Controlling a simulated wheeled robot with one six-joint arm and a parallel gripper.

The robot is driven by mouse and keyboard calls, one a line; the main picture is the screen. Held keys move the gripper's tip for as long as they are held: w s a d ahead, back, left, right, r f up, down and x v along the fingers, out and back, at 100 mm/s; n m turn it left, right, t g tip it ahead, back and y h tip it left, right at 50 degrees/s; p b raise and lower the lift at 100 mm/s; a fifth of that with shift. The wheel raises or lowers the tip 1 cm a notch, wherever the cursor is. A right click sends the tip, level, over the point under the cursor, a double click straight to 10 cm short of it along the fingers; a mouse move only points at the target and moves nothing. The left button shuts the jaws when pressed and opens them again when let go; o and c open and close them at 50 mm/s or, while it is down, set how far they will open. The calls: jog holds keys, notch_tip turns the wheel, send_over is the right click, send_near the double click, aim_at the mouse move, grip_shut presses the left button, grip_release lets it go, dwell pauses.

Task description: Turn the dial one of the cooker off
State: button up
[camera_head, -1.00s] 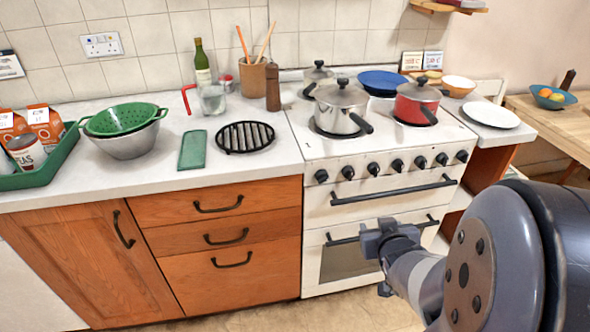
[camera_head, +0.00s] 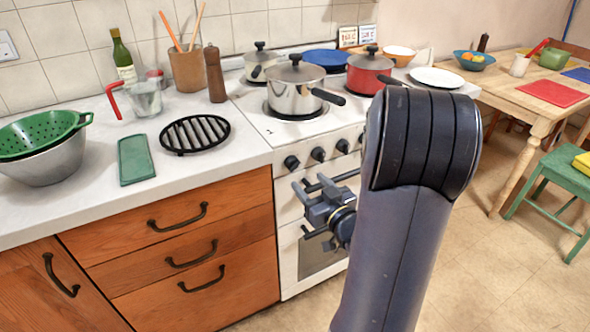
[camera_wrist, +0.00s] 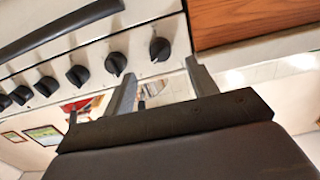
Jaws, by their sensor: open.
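The cooker (camera_head: 288,212) is white, with a row of black dials along its front. In the head view the leftmost dial (camera_head: 291,162) sits beside the wooden drawers, with two more dials (camera_head: 317,154) (camera_head: 342,146) to its right; my arm hides the rest. No dial number is readable. In the wrist view, seen upside down, the end dial beside the wood (camera_wrist: 160,48) lies just beyond the gap between my fingers, with several dials to its left. My gripper (camera_head: 306,209) is open and empty, in front of the cooker below the left dials, apparently apart from them. Its fingers also show in the wrist view (camera_wrist: 162,82).
A steel pot (camera_head: 296,88) and red pot (camera_head: 369,73) stand on the hob. Wooden drawers (camera_head: 190,235) stand left of the cooker. The floor (camera_head: 475,270) on the right is clear.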

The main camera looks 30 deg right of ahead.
aim_at(296, 168)
jog(key=w, duration=0.7)
jog(key=shift+w+a, duration=0.1)
jog(key=shift+w, duration=0.1)
jog(key=shift+c, duration=0.3)
jog(key=c, duration=0.9)
